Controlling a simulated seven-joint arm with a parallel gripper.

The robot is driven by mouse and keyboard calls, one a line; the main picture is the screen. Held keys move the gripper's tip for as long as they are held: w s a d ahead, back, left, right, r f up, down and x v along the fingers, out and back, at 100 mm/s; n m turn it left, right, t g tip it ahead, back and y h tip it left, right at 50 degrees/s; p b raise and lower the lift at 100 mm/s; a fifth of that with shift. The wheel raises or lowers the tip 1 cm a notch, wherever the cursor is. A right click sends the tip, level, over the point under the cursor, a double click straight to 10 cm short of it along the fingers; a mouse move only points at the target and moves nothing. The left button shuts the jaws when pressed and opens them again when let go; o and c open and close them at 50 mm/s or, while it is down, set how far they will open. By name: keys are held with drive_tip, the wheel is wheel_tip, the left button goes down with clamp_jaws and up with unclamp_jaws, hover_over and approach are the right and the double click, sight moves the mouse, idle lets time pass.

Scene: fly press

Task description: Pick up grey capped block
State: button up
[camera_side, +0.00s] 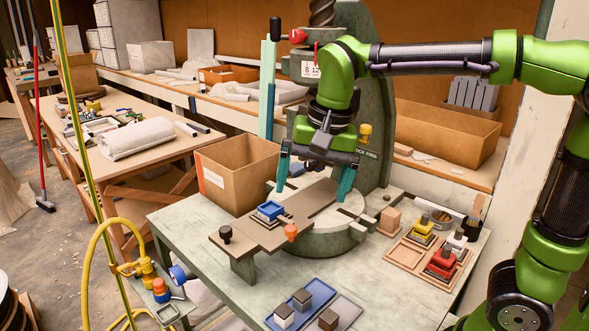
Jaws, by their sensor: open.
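My gripper (312,193) is open, its two teal fingers wide apart and pointing down over the round press table (340,232). Nothing shows between the fingers. Several small blocks could fit the name, and I cannot tell which is the grey capped block. A pale grey block with a dark knob (457,241) stands at the right end of the work table. Dark-topped blocks stand at the front on a blue tray, one of them with a whitish side (284,316), another beside it (302,299). My gripper is well apart from all of these.
A blue block (270,210) sits on a brown plate (235,240) with knobs. Yellow (421,228) and red (441,263) blocks stand in a wooden tray (403,257). A cardboard box (237,175) stands left of my gripper; the green press column (375,130) rises behind.

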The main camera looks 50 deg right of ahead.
drive_tip(key=s+d+f+n+t+y, duration=0.1)
drive_tip(key=s+d+f+n+t, duration=0.1)
drive_tip(key=s+n, duration=0.3)
drive_tip(key=shift+s+d+f+t, duration=0.4)
drive_tip(key=shift+s+f+t, duration=0.25)
drive_tip(key=shift+f+t, duration=0.05)
drive_tip(key=shift+t, duration=0.7)
drive_tip(key=s, duration=0.1)
drive_tip(key=s+d+f, duration=0.1)
drive_tip(key=s, duration=0.1)
drive_tip(key=shift+s+d+f, duration=0.25)
drive_tip(key=shift+c, duration=0.2)
drive_tip(key=shift+d+r+t, duration=0.15)
drive_tip(key=shift+r+t, duration=0.15)
drive_tip(key=c, duration=0.9)
drive_tip(key=n+g+h, duration=0.2)
drive_tip(key=g, duration=0.4)
approach(302, 298)
drive_tip(key=f, duration=0.5)
drive_tip(key=w+f, duration=0.1)
drive_tip(key=f, duration=0.2)
drive_tip(key=shift+d+f, duration=0.1)
drive_tip(key=shift+f, duration=0.2)
